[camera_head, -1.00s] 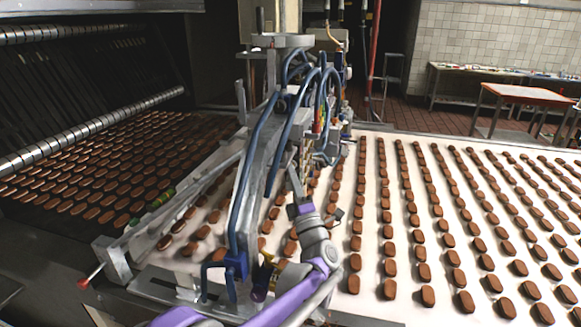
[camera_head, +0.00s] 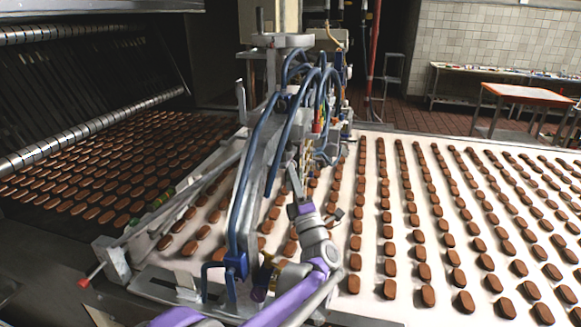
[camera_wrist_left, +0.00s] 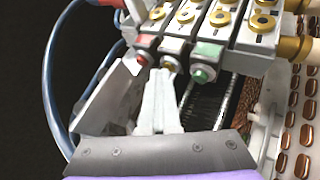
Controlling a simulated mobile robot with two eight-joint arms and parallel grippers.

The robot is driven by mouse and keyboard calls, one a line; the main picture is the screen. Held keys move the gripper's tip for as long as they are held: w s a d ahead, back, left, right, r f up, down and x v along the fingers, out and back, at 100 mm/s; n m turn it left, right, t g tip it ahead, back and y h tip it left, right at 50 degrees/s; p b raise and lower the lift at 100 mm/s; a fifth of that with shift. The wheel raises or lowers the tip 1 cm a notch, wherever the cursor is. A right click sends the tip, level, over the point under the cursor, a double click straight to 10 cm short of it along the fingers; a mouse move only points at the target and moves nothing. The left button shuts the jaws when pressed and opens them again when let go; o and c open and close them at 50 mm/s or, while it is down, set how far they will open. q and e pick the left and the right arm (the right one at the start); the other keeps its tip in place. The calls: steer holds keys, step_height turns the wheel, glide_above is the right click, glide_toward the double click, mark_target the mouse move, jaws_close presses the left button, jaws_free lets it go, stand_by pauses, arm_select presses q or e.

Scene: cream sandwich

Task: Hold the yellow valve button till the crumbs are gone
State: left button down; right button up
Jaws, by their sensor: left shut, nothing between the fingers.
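My left gripper (camera_head: 292,172) reaches up to the machine from the lower middle of the head view. In the left wrist view its fingers (camera_wrist_left: 164,76) are shut and empty. Their tips are at the yellow valve button (camera_wrist_left: 168,64), which they partly cover. They look to be touching it, but I cannot tell how far it is pressed in. A red button (camera_wrist_left: 144,58) is just left of it and a green button (camera_wrist_left: 203,74) is to the right. I cannot make out any crumbs. My right gripper is not in view.
Blue hoses (camera_head: 262,150) and metal bars of the machine stand close to my arm. A white belt (camera_head: 372,240) with rows of brown biscuits runs on the right. More biscuits lie on the dark conveyor (camera_head: 40,228) at left. A red-knobbed lever (camera_head: 84,283) sticks out at lower left.

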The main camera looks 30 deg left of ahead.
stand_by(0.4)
arm_select(q)
steer(key=shift+s+d, duration=0.25)
steer(key=shift+s, duration=0.6)
steer(key=s, duration=0.2)
steer(key=s+d, duration=0.1)
steer(key=s, duration=0.1)
steer(key=shift+s, duration=0.4)
